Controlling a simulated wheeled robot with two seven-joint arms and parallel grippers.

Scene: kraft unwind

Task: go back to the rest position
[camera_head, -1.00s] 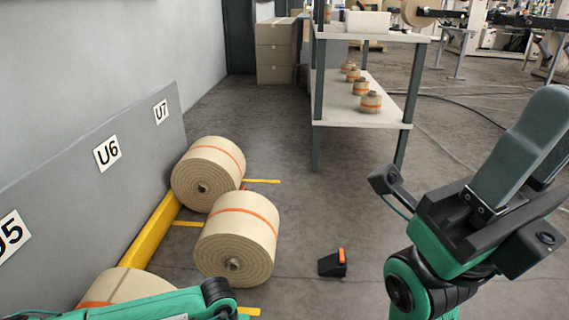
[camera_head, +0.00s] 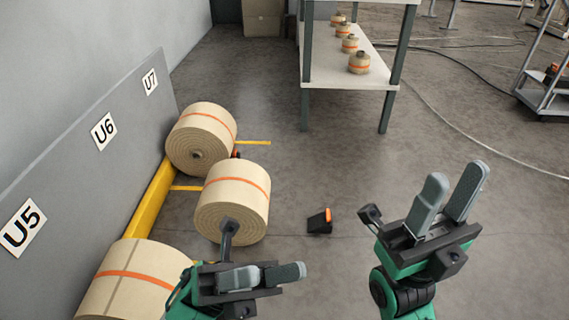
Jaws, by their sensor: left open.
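My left gripper (camera_head: 270,275) is low in the head view, in front of the nearer rolls, with its two grey fingers apart and nothing between them. My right gripper (camera_head: 457,175) is at the right, its two grey fingers pointing up with a gap between them and nothing held. Both grippers appear over the grey floor, apart from each other.
Large kraft rolls (camera_head: 232,190) with orange bands lie along the yellow rail (camera_head: 153,208) and the grey panel labelled U5, U6, U7. A black wedge with an orange part (camera_head: 320,222) is on the floor. A shelf (camera_head: 340,72) holds small rolls. Floor is clear centre right.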

